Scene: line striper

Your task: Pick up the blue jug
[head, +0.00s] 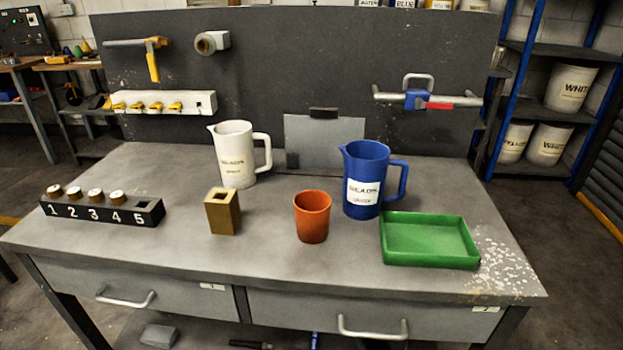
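The blue jug (379,172) stands upright on the grey workbench (280,258), right of the middle. It has a white label on its front, a spout at the upper left and a handle on its right side. Its lower right is close to the green tray, and I cannot tell whether they touch. A white jug (233,158) of similar shape stands further left, its handle also to the right. My gripper is not in this view.
An orange cup (312,217) stands left of the blue jug. A green tray (428,256) lies to its right front. A brass-coloured block (222,212) and a numbered black rack (103,213) stand left. A dark back panel (300,60) rises behind. The front bench strip is clear.

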